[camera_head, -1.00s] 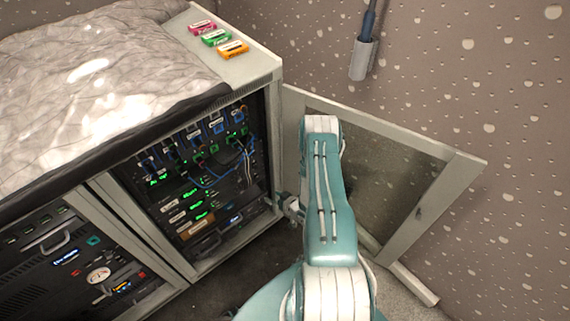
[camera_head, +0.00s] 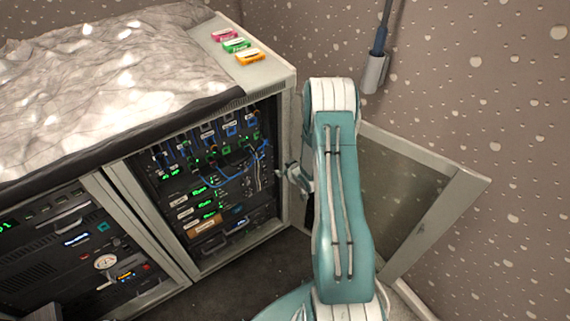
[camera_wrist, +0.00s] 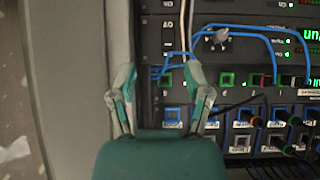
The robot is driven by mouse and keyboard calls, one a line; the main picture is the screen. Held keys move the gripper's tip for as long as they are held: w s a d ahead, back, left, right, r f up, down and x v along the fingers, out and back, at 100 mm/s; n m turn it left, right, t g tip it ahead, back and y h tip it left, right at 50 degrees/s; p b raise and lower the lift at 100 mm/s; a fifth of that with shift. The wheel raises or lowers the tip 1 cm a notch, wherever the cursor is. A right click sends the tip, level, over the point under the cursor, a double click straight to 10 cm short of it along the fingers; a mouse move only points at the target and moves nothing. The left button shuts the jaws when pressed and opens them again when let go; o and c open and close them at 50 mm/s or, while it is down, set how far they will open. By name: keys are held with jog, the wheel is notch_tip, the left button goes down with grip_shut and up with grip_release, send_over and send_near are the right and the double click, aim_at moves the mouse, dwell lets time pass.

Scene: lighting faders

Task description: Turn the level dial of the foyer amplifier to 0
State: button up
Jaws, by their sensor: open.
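The right rack bay (camera_head: 186,262) stands open and holds dark units with green displays, blue cables and small controls. I cannot read which unit is the foyer amplifier or tell its level dial. My gripper (camera_head: 290,178) is at the bay's right edge, partly hidden by my arm. In the wrist view my gripper (camera_wrist: 163,70) is open, its fingers apart in front of the rack's edge, with nothing seen between them but cables and panel behind.
An open mesh door (camera_head: 440,218) stands to the right of my arm. The left bay (camera_head: 50,262) has a white round gauge or dial (camera_head: 106,261). Coloured tapes (camera_head: 236,45) lie on the cabinet top. Blue cables (camera_wrist: 262,35) cross the panel. Dark floor lies in front.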

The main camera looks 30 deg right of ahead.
jog(key=shift+w+a+r+h, duration=0.1)
jog(key=shift+w+r+h, duration=0.1)
jog(key=shift+r, duration=0.6)
jog(key=shift+w+r+h, duration=0.1)
jog(key=shift+w+r, duration=0.05)
jog(key=shift+r, duration=0.6)
jog(key=s+a+r+g+h, duration=0.15)
jog(key=a+r, duration=0.25)
jog(key=r, duration=0.9)
jog(key=s+a+r+g, duration=0.15)
jog(key=a+r, duration=0.25)
jog(key=r, duration=0.9)
jog(key=s+a+r, duration=0.4)
jog(key=s, duration=0.5)
jog(key=s+a+r+g+y, duration=0.1)
jog(key=s+a+r, duration=0.3)
jog(key=s, duration=0.4)
jog(key=s+a+r+y, duration=0.1)
jog(key=s+a+r, duration=0.3)
jog(key=s, duration=0.5)
jog(key=shift+s+a+r+g, duration=0.3)
jog(key=shift+a+g, duration=0.1)
jog(key=shift+a, duration=0.75)
